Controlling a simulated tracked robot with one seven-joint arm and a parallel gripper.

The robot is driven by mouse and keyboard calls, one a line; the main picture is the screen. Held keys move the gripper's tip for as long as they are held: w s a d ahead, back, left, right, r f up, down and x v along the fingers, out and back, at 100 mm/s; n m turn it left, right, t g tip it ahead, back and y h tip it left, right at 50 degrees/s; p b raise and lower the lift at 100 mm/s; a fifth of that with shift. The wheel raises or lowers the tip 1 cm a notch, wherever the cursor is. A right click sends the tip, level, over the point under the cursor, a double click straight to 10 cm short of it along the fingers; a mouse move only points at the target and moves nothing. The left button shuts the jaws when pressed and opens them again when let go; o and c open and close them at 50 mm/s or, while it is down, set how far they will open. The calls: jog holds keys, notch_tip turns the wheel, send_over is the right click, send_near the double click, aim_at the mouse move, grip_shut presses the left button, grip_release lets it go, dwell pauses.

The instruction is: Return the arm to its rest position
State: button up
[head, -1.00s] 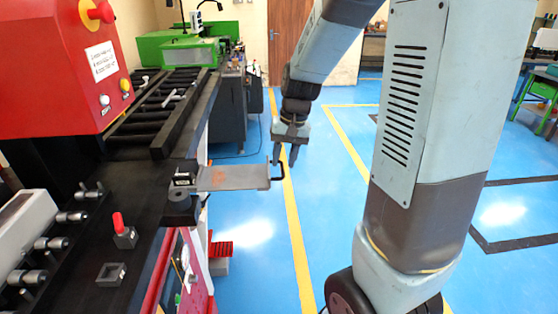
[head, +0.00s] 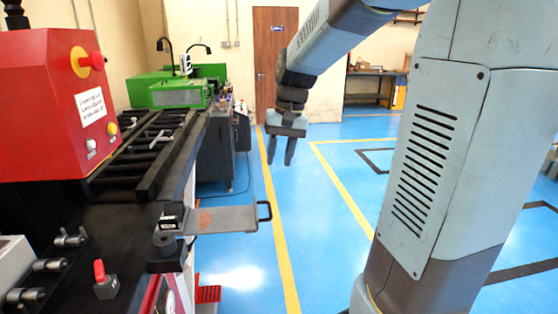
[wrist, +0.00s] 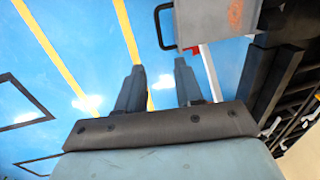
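My gripper (head: 283,152) hangs pointing down in the head view, above the blue floor and clear of the machine. It stands beyond and a little right of the flat metal plate (head: 225,219) with a black handle (head: 264,211), which juts out from the machine's bench. In the wrist view my gripper (wrist: 156,75) has its two fingers apart with nothing between them. The plate (wrist: 205,20) and its handle (wrist: 163,27) show beyond the fingers in that view, not touching them.
The red control box (head: 45,105) and black bench (head: 115,220) fill the left. A green machine (head: 180,88) stands behind. A brown door (head: 272,60) is at the back. The blue floor (head: 325,215) with yellow lines is open to the right of the bench.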

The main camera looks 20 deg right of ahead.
dwell(0.3)
jog(key=s+r+n+t+h, duration=0.2)
jog(key=s+t, duration=0.3)
jog(key=s, duration=1.2)
jog(key=shift+s+a+r, duration=0.25)
jog(key=shift+r, duration=0.35)
jog(key=shift+a, duration=0.1)
